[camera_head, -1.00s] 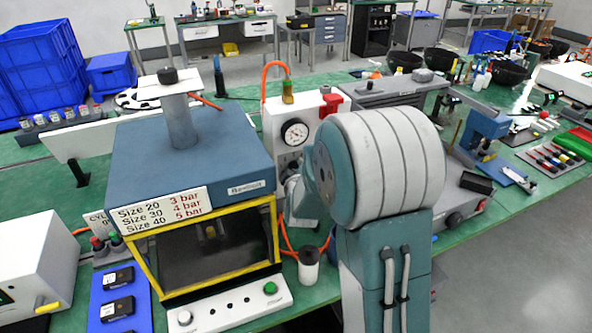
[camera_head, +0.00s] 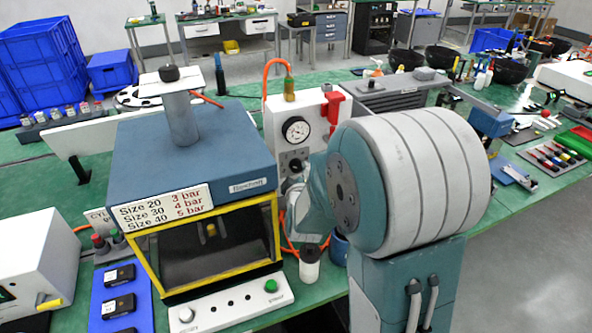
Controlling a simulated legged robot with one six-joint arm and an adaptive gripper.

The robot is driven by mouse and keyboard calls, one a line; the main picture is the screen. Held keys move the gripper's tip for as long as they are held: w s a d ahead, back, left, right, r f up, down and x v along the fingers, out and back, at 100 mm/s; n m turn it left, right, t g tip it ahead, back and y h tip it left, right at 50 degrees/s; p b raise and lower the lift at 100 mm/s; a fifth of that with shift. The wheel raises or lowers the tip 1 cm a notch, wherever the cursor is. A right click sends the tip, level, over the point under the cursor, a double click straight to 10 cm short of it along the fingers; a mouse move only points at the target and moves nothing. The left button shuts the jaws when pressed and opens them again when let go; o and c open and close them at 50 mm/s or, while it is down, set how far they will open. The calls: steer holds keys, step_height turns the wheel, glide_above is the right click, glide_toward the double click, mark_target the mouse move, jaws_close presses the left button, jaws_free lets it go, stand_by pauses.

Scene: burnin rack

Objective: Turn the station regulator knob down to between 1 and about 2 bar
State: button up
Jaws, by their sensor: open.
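The white regulator panel (camera_head: 276,128) stands behind the blue and yellow test station (camera_head: 190,165). A round pressure gauge (camera_head: 296,130) with a white face is on the panel; its needle is too small to read. A red part (camera_head: 333,104) is at the panel's upper right. My arm's large grey and teal link fills the middle right and reaches toward the panel. My gripper is hidden behind my arm, so its relation to the knob cannot be seen.
An orange hose (camera_head: 277,64) loops over the panel top. A small white-bodied bottle (camera_head: 309,264) and a blue cup (camera_head: 339,247) stand close below my arm.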

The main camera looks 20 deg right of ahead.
steer(key=v, duration=0.6)
steer(key=shift+s+a, duration=0.25)
